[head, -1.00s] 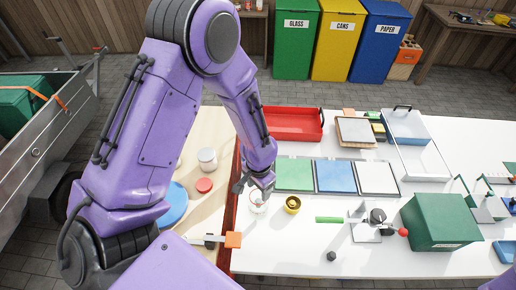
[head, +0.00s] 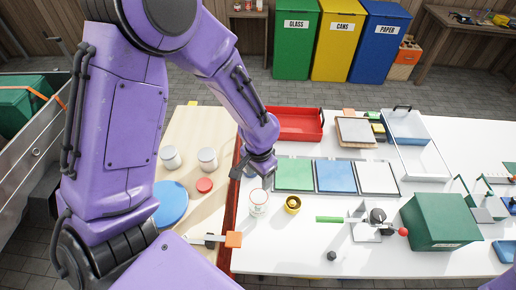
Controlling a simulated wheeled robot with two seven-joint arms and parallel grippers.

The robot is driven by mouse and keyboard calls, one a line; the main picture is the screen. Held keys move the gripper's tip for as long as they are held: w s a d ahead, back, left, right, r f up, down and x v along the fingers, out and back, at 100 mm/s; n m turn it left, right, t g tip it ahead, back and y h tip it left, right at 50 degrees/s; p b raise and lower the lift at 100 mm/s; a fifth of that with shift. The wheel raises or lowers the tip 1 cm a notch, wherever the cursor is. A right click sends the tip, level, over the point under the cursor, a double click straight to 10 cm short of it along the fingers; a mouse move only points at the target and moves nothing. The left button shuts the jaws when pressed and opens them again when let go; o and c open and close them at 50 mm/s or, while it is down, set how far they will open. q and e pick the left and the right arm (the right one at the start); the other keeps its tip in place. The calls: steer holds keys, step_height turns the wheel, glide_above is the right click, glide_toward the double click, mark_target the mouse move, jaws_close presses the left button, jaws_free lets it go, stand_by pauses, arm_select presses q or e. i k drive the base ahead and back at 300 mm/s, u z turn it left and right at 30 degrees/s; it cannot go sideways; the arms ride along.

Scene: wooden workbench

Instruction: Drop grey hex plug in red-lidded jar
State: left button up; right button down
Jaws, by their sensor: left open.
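An open pale jar (head: 258,206) with a small red mark stands on the white bench top near its left edge. A round red lid (head: 204,185) lies apart from it on the wooden board. My left gripper (head: 257,174) is open, just above and behind the jar's mouth; nothing shows between its fingers. I cannot make out the grey hex plug for certain, and what lies inside the jar is too small to tell. A small dark piece (head: 331,256) lies near the front of the bench. My right gripper is out of view.
Two lidded jars (head: 207,160) and a blue disc (head: 171,204) are on the wooden board. A yellow ring-shaped piece (head: 292,205) stands right of the open jar.

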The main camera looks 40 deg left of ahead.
mark_target(331, 256)
steer(key=u, duration=0.05)
steer(key=k, duration=1)
steer(key=z, duration=0.05)
